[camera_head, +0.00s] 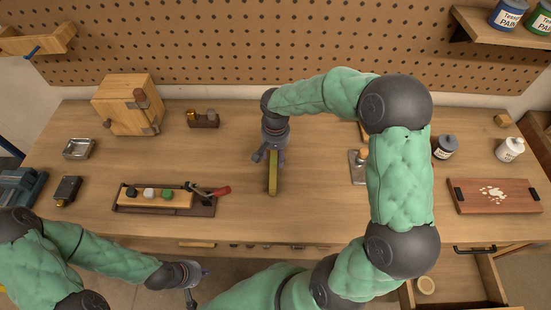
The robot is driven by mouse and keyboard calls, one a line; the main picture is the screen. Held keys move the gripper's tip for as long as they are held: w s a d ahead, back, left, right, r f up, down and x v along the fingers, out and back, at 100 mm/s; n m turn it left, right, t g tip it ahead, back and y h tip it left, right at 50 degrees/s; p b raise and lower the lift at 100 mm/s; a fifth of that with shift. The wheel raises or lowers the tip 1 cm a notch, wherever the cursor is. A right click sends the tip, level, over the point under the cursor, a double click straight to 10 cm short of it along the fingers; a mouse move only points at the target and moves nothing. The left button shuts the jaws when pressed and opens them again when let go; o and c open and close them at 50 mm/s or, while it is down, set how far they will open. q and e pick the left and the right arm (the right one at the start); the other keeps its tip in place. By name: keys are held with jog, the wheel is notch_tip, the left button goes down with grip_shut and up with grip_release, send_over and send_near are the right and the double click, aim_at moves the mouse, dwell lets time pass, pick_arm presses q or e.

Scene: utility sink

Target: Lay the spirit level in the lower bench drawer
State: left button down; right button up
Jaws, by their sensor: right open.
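The spirit level looks like a narrow olive-yellow bar (272,179) lying on the workbench near its middle, pointing toward the front edge. My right gripper (269,157) is over the bar's far end with its fingers spread, one on each side; whether they touch it cannot be seen. My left gripper (196,287) is low, in front of the bench's front edge, and no object shows in it; its fingers are too small and cut off to judge. A drawer (484,277) stands open at the lower right, partly hidden by my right arm; whether it is the lower one is unclear.
A tool tray (208,210) with a red-handled tool lies left of the bar.

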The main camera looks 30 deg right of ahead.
notch_tip(320, 180, up, 7)
jog(key=p, duration=0.1)
jog(key=shift+o, duration=0.5)
jog(key=shift+r, duration=0.25)
jog(key=w+a+n+t+y+p, duration=0.2)
jog(key=w+a+t+y+p, duration=0.15)
jog(key=a+p, duration=0.5)
jog(key=m+h+p, duration=0.2)
jog(key=h+p, duration=0.4)
jog(key=p, duration=0.3)
send_near(275, 162)
jog(key=b+x, duration=0.1)
jog(key=x, duration=0.3)
jog(key=shift+d, duration=0.15)
jog(key=shift+b+x, duration=0.95)
jog(key=shift+x, duration=2.15)
jog(key=shift+s, duration=0.1)
jog(key=shift+t, duration=0.25)
grip_shut()
